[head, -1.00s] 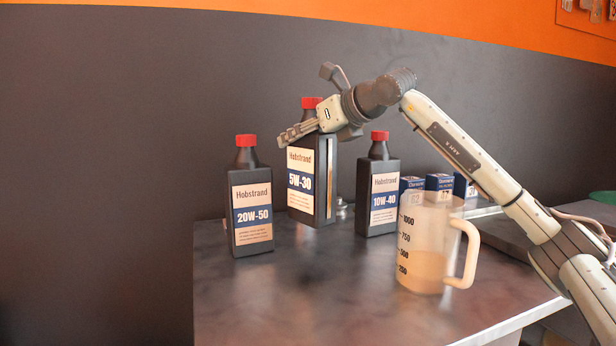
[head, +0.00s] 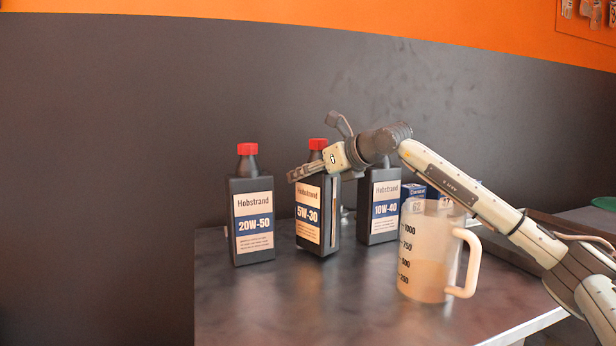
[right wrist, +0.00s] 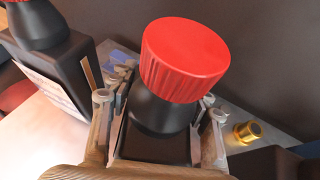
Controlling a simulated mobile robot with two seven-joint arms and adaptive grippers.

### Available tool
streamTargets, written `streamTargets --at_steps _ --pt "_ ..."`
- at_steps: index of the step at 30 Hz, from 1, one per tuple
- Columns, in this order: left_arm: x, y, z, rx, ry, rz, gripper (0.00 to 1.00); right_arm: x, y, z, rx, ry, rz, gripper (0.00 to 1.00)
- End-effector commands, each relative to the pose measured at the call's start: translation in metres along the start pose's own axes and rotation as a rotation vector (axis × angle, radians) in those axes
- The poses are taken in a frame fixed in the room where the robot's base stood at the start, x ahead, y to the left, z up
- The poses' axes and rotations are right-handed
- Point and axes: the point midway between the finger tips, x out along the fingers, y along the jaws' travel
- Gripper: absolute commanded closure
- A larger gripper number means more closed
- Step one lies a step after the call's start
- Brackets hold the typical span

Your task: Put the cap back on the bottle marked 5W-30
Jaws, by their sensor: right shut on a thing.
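The 5W-30 bottle (head: 309,211) is black with a white and blue label, between the two other bottles. A red cap (head: 317,144) sits on its neck; the cap also shows large in the right wrist view (right wrist: 185,60). My right gripper (head: 308,170) is shut on this bottle near its shoulder, just below the neck, with a finger on either side in the right wrist view (right wrist: 160,115). The bottle looks upright; I cannot tell whether its base touches the table. Whether the cap is fully tight cannot be seen. My left gripper is not in view.
The 20W-50 bottle (head: 252,218) stands left and the 10W-40 bottle (head: 384,208) right, both red-capped. A measuring jug (head: 428,255) with liquid stands in front right. Small blue boxes (head: 413,190) are behind it. A brass-coloured piece (right wrist: 246,132) shows beside the gripper. The front left tabletop (head: 300,305) is clear.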

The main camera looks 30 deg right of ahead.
Motion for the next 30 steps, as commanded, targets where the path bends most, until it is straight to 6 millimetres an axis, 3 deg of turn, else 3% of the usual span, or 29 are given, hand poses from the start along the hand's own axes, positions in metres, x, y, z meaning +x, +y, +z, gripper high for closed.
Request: streamTargets --at_steps 13,14,18,30 --pt "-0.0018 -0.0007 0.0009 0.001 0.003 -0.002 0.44 0.0009 0.0001 -0.0028 -0.001 -0.008 0.000 1.00" --pt "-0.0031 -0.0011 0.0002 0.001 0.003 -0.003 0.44 0.0023 0.0002 -0.0055 0.000 -0.002 0.000 0.50" --pt "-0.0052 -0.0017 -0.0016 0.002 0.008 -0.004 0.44 0.0021 0.0002 -0.0051 0.000 -0.002 0.000 0.33" --pt "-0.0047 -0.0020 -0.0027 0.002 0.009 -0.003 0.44 0.0000 -0.0001 -0.0028 -0.001 -0.002 0.000 0.31"
